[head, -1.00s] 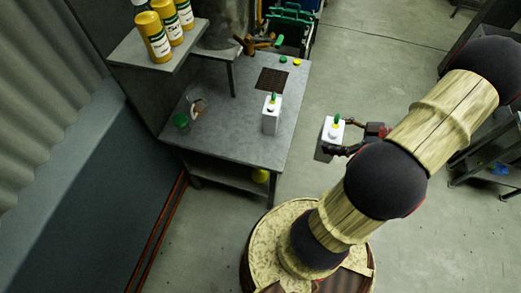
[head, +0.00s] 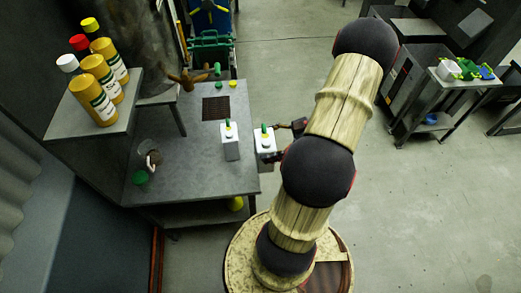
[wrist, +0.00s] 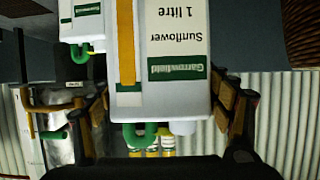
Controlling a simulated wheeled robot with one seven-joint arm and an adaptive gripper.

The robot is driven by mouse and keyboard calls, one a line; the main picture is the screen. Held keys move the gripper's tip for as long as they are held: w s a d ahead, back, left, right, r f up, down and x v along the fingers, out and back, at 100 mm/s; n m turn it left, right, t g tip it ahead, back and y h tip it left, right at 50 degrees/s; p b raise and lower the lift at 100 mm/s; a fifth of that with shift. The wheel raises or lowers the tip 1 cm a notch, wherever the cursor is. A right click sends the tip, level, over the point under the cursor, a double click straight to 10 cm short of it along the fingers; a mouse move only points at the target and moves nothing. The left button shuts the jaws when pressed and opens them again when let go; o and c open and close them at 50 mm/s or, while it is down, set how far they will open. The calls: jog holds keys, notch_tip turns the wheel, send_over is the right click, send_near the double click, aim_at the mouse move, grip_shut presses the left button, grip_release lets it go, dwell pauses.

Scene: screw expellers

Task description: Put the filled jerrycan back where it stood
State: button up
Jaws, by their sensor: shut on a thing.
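A white jerrycan (head: 265,141) with a green handle or spout on top is between the fingers of my gripper (head: 274,142), at the right edge of the grey table (head: 190,150). In the wrist view the held jerrycan (wrist: 170,60) appears upside down, with a "Garrowfield Sunflower 1 litre" label and a yellow stripe. My fingers are shut on its sides. A second, similar jerrycan (head: 230,143) stands upright on the table, just left of the held one. It shows partly in the wrist view (wrist: 84,22).
A dark square mat (head: 216,107) lies behind the standing jerrycan. Small caps (head: 217,85), a brown tool (head: 188,80) and a green cup (head: 140,177) are on the table. A raised shelf (head: 105,132) with several yellow bottles stands left. The table's front middle is clear.

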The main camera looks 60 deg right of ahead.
jog(key=w+a+f+b, duration=0.5)
jog(key=w+a+f, duration=0.2)
jog(key=f, duration=0.5)
jog(key=shift+w+a, duration=0.15)
jog(key=shift+w, duration=1.2)
jog(key=shift+f, duration=0.15)
jog(key=o, duration=2.1)
jog(key=shift+f, duration=0.1)
